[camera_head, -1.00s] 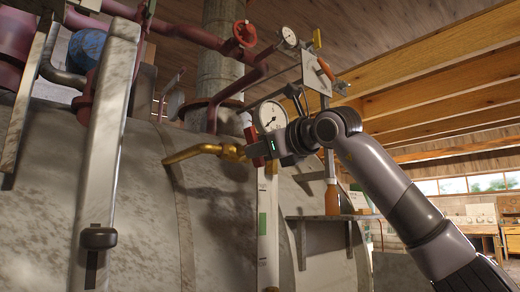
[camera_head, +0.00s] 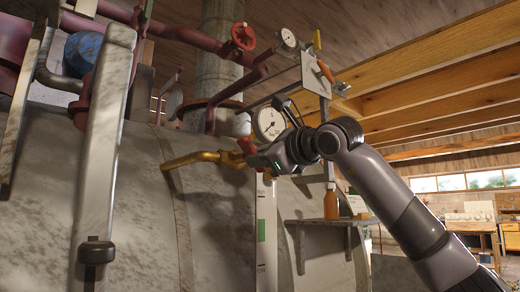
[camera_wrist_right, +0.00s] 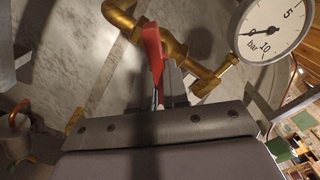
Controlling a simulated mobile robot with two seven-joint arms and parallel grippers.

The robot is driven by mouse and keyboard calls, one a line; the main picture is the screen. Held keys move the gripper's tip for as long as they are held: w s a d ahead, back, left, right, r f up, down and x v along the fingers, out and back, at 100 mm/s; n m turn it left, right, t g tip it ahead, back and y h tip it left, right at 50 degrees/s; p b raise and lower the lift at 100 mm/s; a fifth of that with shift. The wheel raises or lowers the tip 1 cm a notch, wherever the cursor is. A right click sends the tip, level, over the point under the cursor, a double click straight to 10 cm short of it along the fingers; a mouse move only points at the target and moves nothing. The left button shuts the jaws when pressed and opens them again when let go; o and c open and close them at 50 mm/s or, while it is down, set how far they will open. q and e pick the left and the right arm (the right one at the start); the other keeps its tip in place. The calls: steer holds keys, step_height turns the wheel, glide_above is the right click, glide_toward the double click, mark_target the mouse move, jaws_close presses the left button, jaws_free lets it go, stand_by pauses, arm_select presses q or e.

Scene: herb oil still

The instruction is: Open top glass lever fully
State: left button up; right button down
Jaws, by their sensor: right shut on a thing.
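The red top glass lever (camera_head: 245,145) sits beside the brass pipe fitting (camera_head: 205,158) at the upper end of the sight glass on the still. My right gripper (camera_head: 252,160) is at the lever, partly covering it and the fitting. In the right wrist view the lever (camera_wrist_right: 152,50) points upward, tilted, and its lower part runs between the fingers of my right gripper (camera_wrist_right: 165,85), which is shut on it. The brass fitting (camera_wrist_right: 170,45) curves just behind. My left gripper is not in view.
A round pressure gauge (camera_head: 269,120) stands close above my right gripper. The grey still body (camera_head: 215,220) fills the left and middle. A red valve wheel (camera_head: 243,36) is higher up.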

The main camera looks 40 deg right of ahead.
arm_select(q)
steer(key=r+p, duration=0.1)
steer(key=p, duration=0.1)
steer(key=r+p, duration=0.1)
steer(key=p, duration=0.1)
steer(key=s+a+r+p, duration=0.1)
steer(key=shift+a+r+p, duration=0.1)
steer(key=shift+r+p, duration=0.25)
steer(key=shift+p, duration=0.05)
arm_select(e)
steer(key=n, duration=0.6)
steer(key=r+n, duration=0.1)
steer(key=n, duration=0.2)
steer(key=shift+d, duration=0.2)
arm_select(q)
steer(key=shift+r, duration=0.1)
arm_select(e)
steer(key=shift+n, duration=0.3)
steer(key=c, duration=1.1)
jaws_free()
steer(key=shift+w+f, duration=0.15)
